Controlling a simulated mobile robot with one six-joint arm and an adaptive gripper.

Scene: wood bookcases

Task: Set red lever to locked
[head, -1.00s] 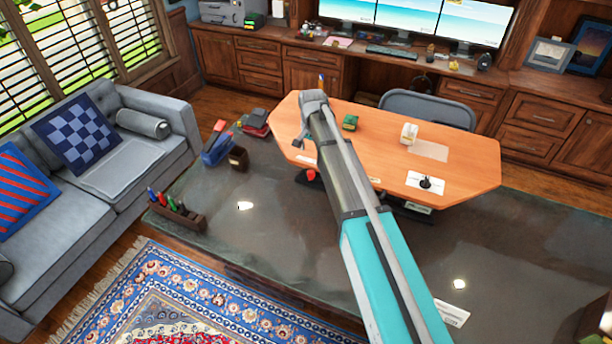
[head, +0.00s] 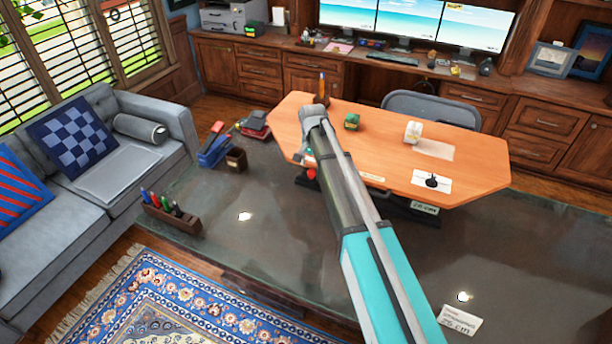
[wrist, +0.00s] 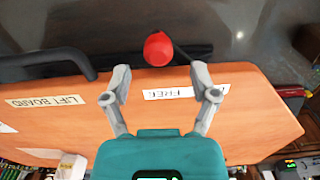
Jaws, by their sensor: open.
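The red lever's round knob (wrist: 158,48) is in the wrist view, just beyond the edge of the orange board (wrist: 250,120). Its thin dark rod runs off to the right. A white label reading FREE (wrist: 155,94) lies on the board close to the knob. My gripper (wrist: 161,72) is open, its two fingers spread with the knob ahead of and roughly between their tips, touching neither. In the head view the red knob (head: 311,174) shows under the board's near edge, left of my arm. My gripper is mostly hidden there behind my arm.
A LIFT BOARD label (wrist: 46,100) sits beside a black handle (wrist: 50,62) on the board's edge. A dark stone-like desk top (head: 270,235) surrounds the board. A pen holder (head: 172,214) and blue stapler-like item (head: 214,152) stand left. The desk's front is mostly clear.

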